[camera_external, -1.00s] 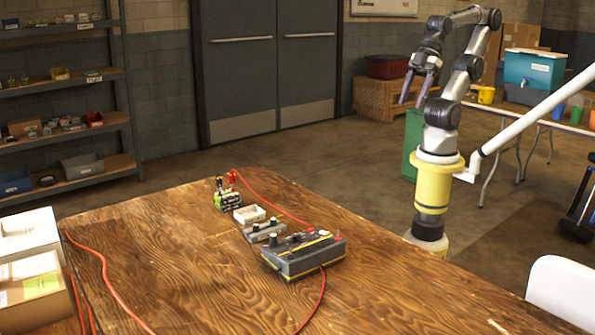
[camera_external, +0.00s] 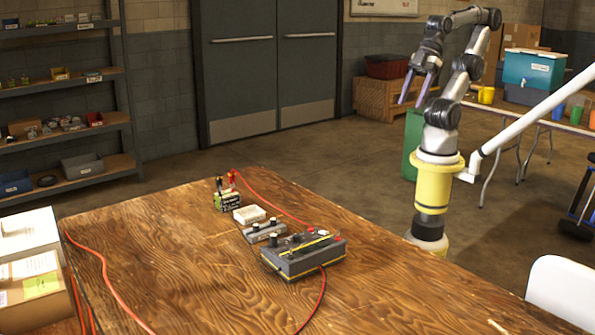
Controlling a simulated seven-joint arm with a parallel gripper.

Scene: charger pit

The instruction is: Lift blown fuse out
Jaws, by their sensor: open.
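My gripper (camera_external: 413,88) is open and empty, raised high at the back right, with its two purple-grey fingers pointing down. It is well apart from everything on the wooden table (camera_external: 200,270). A dark grey box with yellow edging (camera_external: 304,258) sits on the table, with small parts on its top. A small grey block with dark knobs (camera_external: 264,232) stands beside it. The blown fuse cannot be told apart at this size.
A white tray (camera_external: 249,215) and a small battery-like block with red and black clips (camera_external: 228,200) stand behind the grey block. Red cables (camera_external: 105,278) cross the table. Cardboard boxes (camera_external: 32,260) stand at the left. The table's front is mostly clear.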

